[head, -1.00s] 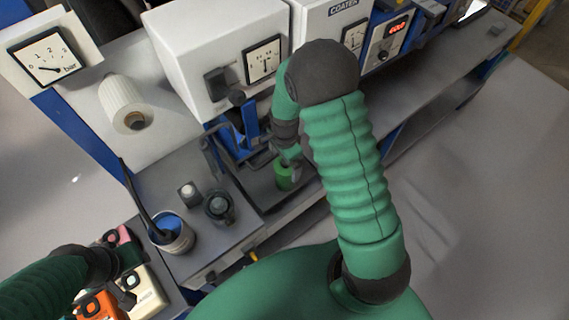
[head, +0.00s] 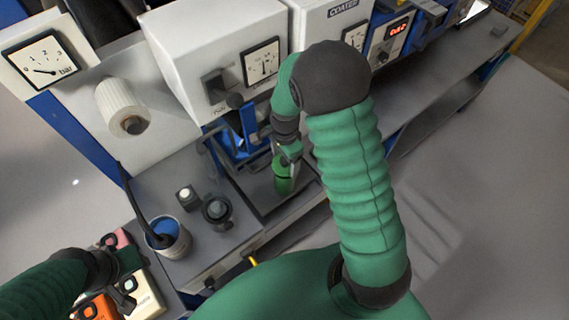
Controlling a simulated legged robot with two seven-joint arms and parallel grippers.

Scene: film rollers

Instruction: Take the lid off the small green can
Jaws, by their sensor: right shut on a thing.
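The small green can (head: 284,186) stands upright on the grey lower bench, below the white coater housing. My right gripper (head: 289,160) is at the top of the can, shut on its green lid, partly hidden by its own wrist. Whether the lid is clear of the can is too small to tell. My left gripper (head: 128,288) is at the lower left, over the coloured boxes; its jaws are too dark and small to read.
A blue-filled pot (head: 168,236) with a dark stick, a small dark jar (head: 187,197) and a dark round knob (head: 217,210) are left of the can. A white roll (head: 124,108) juts out behind them. The white coater housing (head: 215,60) stands close behind my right gripper.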

